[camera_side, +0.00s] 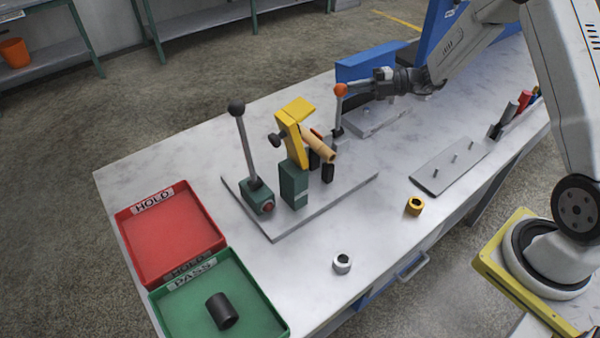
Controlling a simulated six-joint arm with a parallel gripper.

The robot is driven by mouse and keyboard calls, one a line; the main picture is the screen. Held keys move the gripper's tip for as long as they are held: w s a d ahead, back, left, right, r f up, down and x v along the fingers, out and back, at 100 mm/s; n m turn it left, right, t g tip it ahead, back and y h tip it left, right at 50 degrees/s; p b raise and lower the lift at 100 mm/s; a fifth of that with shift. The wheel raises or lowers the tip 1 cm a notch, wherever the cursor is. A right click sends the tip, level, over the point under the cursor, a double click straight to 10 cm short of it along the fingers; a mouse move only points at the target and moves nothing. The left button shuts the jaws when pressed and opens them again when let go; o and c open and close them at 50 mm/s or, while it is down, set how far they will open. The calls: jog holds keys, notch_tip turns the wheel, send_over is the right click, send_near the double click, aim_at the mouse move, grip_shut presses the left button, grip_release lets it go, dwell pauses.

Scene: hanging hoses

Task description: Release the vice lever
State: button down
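A lever with an orange knob (340,90) stands nearly upright at the back of the grey fixture plate (273,229). My gripper (352,88) points left, with its fingertips at this knob; whether they grip or only touch it is too small to tell. A second lever with a black ball knob (236,108) rises from a green block with a red button, leaning slightly left. Between them, a yellow clamp (296,130) stands on a green block (294,185). A tan tube (318,146) lies tilted beside it, near black blocks. Which lever is the vice's is not marked.
A red HOLD tray (172,242) is empty; a green PASS tray (195,320) holds a black cylinder (221,311). A white nut (342,263) and a yellow nut (415,206) lie in front. A pegged plate (449,167) is at right. The table's left corner is clear.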

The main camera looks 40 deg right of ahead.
jog(key=shift+w+r, duration=0.15)
jog(key=shift+w, duration=0.6)
jog(key=shift+w+r, duration=0.1)
jog(key=shift+w, duration=0.6)
jog(key=r+v, duration=0.1)
jog(key=v, duration=0.9)
jog(key=shift+w+r, duration=0.2)
jog(key=shift+r, duration=0.15)
